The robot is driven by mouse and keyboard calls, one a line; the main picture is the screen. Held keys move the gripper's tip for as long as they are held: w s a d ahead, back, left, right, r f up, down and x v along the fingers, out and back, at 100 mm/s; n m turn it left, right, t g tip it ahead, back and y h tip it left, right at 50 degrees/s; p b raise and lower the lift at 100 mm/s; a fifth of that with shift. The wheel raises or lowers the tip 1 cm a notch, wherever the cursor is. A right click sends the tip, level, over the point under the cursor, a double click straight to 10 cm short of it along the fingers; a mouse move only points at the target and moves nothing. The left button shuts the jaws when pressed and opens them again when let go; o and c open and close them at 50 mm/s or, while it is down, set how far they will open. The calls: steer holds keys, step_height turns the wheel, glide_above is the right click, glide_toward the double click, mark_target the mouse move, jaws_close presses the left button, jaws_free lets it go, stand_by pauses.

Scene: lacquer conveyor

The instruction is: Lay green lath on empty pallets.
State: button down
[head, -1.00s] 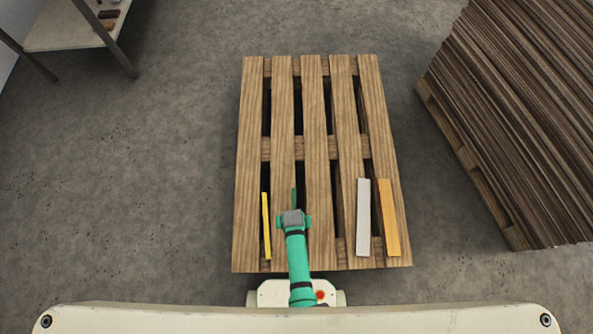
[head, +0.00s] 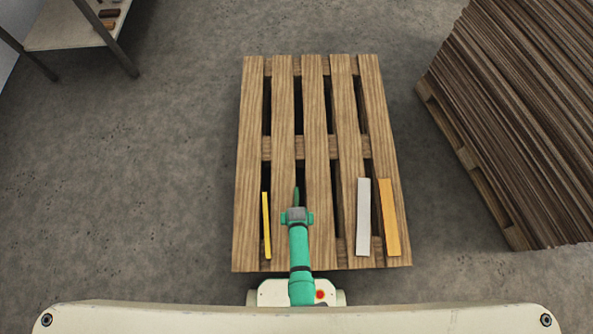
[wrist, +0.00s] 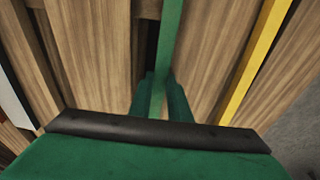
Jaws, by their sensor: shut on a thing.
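A wooden pallet (head: 313,120) lies on the floor in front of me. My gripper (head: 297,216) is over its near part and shut on the green lath (head: 297,196). In the head view only the far end of the lath shows; the rest is hidden under my gripper. In the wrist view the green lath (wrist: 169,50) runs away between the green fingers (wrist: 160,95). I cannot tell whether it touches the slats.
A yellow lath (head: 266,225) lies on the pallet left of my gripper. A white lath (head: 363,217) and an orange lath (head: 389,217) lie to the right. A stack of brown boards (head: 525,110) stands right; a shelf (head: 65,27) stands far left. The pallet's far half is clear.

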steer(key=c, duration=1.7)
jaws_free()
steer(key=shift+f, duration=0.1)
steer(key=shift+o, duration=0.2)
steer(key=s+r+t, duration=0.4)
steer(key=s+r, duration=0.1)
steer(key=r, duration=1.3)
steer(key=s+r+t, duration=0.4)
steer(key=r+t, duration=0.1)
steer(key=r, duration=1.3)
steer(key=s+r+t, duration=0.4)
steer(key=s+r, duration=0.1)
steer(key=r, duration=1.3)
steer(key=shift+s+t, duration=0.3)
steer(key=shift+s, duration=0.05)
steer(key=shift+s+a, duration=0.1)
steer(key=shift+a, duration=0.05)
steer(key=shift+c, duration=0.5)
